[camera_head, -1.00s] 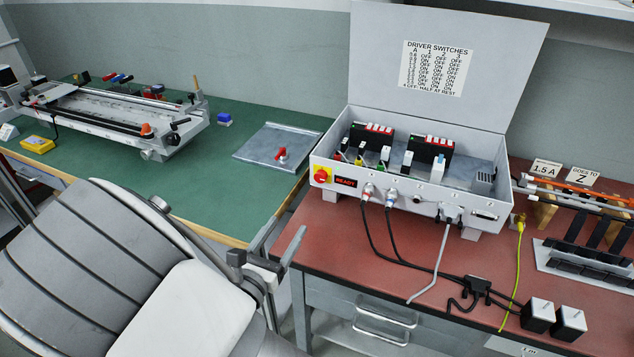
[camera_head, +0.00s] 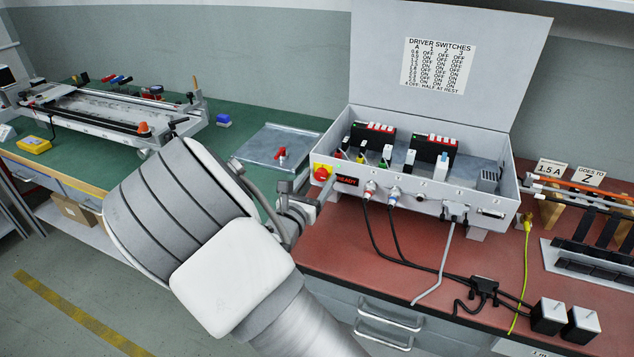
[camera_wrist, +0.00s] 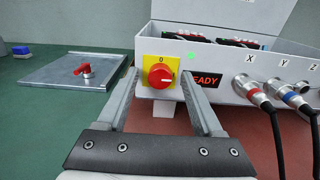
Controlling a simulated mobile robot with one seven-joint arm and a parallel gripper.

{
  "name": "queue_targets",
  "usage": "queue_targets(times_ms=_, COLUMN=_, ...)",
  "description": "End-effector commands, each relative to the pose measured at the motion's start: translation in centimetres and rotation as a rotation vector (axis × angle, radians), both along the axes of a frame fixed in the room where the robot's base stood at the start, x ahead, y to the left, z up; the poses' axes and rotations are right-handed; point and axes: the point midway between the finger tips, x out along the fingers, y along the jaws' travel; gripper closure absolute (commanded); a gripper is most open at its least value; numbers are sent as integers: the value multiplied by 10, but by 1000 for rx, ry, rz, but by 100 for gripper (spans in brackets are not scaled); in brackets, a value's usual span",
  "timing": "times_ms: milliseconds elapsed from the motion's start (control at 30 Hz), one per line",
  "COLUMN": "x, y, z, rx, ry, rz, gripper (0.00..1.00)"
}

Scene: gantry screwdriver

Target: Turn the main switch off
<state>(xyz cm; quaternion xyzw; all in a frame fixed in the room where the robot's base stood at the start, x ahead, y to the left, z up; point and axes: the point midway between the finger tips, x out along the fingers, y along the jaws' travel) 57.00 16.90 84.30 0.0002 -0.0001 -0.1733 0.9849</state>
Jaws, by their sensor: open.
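The main switch is a red rotary knob (camera_wrist: 160,76) on a yellow plate (camera_wrist: 150,60) at the left of the grey control box's front; it also shows in the head view (camera_head: 321,173). A "0" is printed above the knob, and its white mark points to the right, away from the "0". My gripper (camera_wrist: 160,84) is open, its two fingers either side of the switch in the wrist view, with nothing between them but the view of the knob. I cannot tell how far the fingertips are from the plate. In the head view my gripper (camera_head: 318,192) is just in front of the box's left corner.
The grey box (camera_head: 425,196) has its lid raised; a lit "READY" display (camera_wrist: 205,81) sits right of the switch. Cables leave plugs (camera_wrist: 245,82) further right. A metal plate with a red handle (camera_wrist: 84,69) lies on the green bench at left.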

Motion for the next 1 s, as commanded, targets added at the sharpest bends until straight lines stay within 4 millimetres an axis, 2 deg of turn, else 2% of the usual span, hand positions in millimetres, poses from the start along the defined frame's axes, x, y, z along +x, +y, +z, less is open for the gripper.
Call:
queue_targets(times_ms=267, x=2, y=-1, z=0, rx=-1, ry=0, rz=0, gripper=32)
queue_targets(times_ms=367, x=2, y=-1, z=0, rx=0, ry=0, rz=0, gripper=47)
queue_targets(times_ms=667, x=2, y=-1, z=0, rx=0, ry=0, rz=0, gripper=100)
queue_targets(times_ms=1000, x=2, y=-1, z=2, rx=-20, ry=8, rz=0, gripper=100)
